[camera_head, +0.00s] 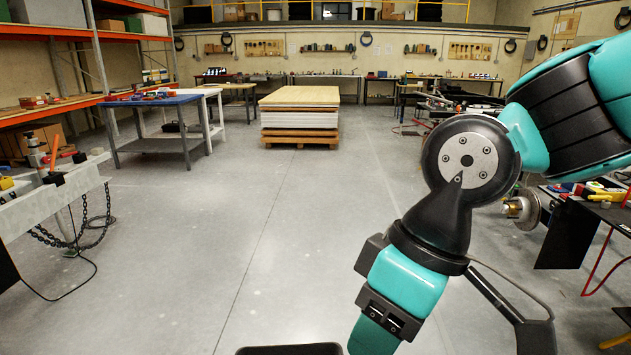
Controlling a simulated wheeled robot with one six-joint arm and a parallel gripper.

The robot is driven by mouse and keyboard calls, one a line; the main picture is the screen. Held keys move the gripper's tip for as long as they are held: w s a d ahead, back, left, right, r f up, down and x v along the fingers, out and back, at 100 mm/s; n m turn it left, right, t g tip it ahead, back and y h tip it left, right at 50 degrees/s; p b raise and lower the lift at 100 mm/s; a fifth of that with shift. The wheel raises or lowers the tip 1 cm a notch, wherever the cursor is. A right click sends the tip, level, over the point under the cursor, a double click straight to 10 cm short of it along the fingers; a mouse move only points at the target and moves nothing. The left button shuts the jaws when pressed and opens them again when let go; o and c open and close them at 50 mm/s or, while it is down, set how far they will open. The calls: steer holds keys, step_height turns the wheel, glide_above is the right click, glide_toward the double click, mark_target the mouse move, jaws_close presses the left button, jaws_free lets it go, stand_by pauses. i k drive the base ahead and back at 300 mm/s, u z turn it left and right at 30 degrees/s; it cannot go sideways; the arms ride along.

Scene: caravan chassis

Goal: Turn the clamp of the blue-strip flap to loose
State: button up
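I cannot make out the blue-strip flap or its clamp in this view. My teal and black arm comes in from the upper right and runs down past the bottom edge. My gripper is out of the picture, so its opening and anything in it are hidden.
A pale beam with hanging chains (78,233) stands at the left, with a cable on the floor below it. A blue-topped table (155,101) and a stack of boards (300,117) stand farther back. Dark benches with tools stand at the right. The middle floor (265,220) is clear.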

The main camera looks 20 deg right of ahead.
mark_target(553, 204)
steer(key=z, duration=0.95)
steer(key=i, duration=1.15)
steer(key=z, duration=1.1)
steer(key=i, duration=0.55)
steer(key=z, duration=0.2)
